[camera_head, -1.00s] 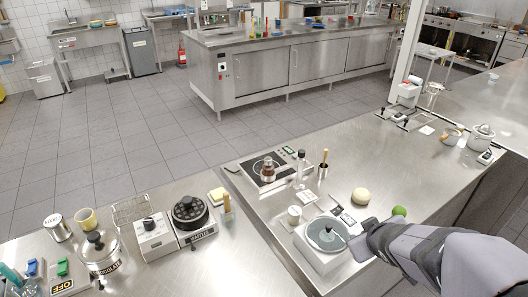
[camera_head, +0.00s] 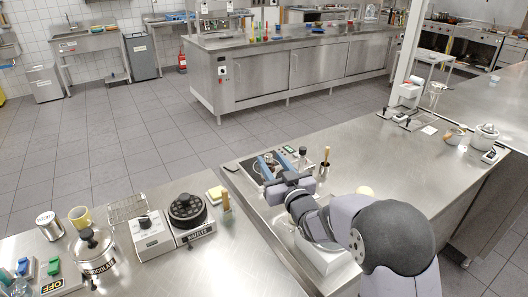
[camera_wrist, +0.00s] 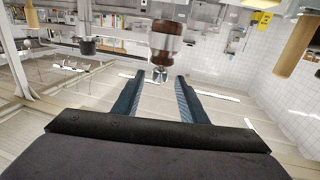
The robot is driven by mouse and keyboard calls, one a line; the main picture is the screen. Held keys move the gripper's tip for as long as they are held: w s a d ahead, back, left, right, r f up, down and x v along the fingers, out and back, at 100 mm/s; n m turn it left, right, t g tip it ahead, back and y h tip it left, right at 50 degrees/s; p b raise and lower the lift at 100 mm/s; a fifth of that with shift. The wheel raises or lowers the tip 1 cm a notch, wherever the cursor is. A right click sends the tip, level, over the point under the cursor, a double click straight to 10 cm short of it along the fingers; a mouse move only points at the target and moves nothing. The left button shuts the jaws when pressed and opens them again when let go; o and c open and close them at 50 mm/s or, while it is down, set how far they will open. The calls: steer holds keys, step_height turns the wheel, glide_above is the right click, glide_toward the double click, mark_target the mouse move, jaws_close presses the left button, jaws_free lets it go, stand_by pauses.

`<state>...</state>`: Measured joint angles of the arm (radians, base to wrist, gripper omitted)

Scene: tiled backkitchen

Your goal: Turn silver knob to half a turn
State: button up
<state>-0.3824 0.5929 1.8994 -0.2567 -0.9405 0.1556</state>
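In the wrist view, which is upside down, a brown-and-clear device (camera_wrist: 167,42) hangs from the top of the picture. A small silver knob (camera_wrist: 160,73) shows at its end, in line with the gap between my fingertips. My gripper (camera_wrist: 159,77) is open, with blue fingers on either side of that gap and nothing visibly held. I cannot tell whether the fingers touch the knob. In the head view my gripper (camera_head: 268,164) is over the black hotplate (camera_head: 244,166), and its fingers largely cover the brown device there.
A small bottle (camera_head: 303,157) and a steel cup with a wooden handle (camera_head: 325,166) stand right of my gripper. To the left are a waffle maker (camera_head: 190,214), a white box with a black knob (camera_head: 148,232) and a chocolate pot (camera_head: 94,252).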

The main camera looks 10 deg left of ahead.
mark_target(267, 154)
steer(key=shift+p+x, duration=0.4)
steer(key=shift+x, duration=0.45)
steer(key=shift+p+x, duration=1)
steer(key=shift+x, duration=1.75)
jaws_close()
